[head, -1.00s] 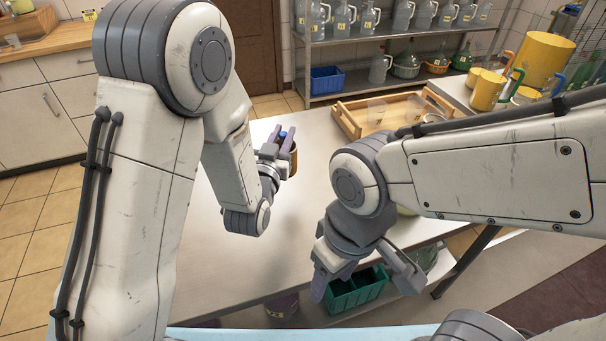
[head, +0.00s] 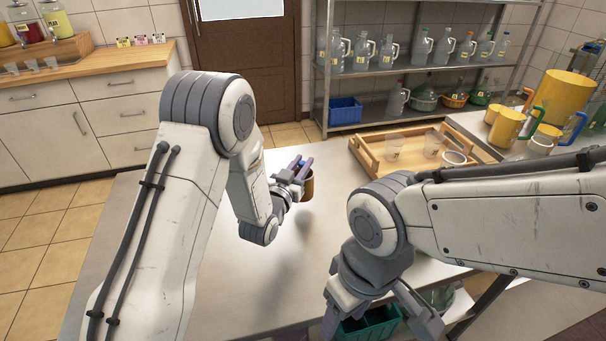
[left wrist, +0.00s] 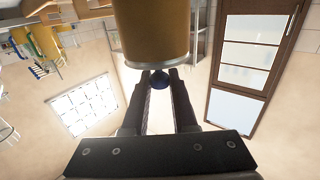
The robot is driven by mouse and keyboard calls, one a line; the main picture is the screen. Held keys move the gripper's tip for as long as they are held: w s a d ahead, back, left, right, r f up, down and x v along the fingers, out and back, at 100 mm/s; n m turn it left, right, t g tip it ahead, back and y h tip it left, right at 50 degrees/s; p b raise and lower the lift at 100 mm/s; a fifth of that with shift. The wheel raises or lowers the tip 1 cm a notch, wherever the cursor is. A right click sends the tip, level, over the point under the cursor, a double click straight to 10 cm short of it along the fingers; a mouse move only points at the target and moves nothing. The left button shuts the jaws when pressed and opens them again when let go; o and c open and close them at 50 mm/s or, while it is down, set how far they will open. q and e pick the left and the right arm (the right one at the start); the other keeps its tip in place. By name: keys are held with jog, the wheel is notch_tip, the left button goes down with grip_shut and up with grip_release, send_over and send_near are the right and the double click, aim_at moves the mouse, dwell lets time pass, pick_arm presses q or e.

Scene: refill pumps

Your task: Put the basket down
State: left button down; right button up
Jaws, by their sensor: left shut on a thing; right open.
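My left gripper (head: 299,170) is shut on the blue part of a brown round vessel (head: 308,188), which I take to be the basket. It is held up over the pale table (head: 225,250). In the left wrist view the vessel (left wrist: 152,30) is a smooth brown cylinder with a grey rim. The blue part (left wrist: 159,80) sits between the finger ends. The vessel's inside is hidden. My right gripper (head: 383,322) is open and empty, low by the table's front edge at right.
A wooden tray (head: 362,157) with clear cups stands at the table's far right. A green crate (head: 378,327) is below my right gripper. Yellow jugs (head: 507,127) stand on the right counter. Shelves (head: 420,75) with bottles are behind. The table's middle is clear.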

aim_at(309, 184)
pick_arm(q)
jog(key=shift+f, duration=1.9)
jog(key=shift+f, duration=0.2)
jog(key=c, duration=0.7)
grip_release()
jog(key=shift+r, duration=0.1)
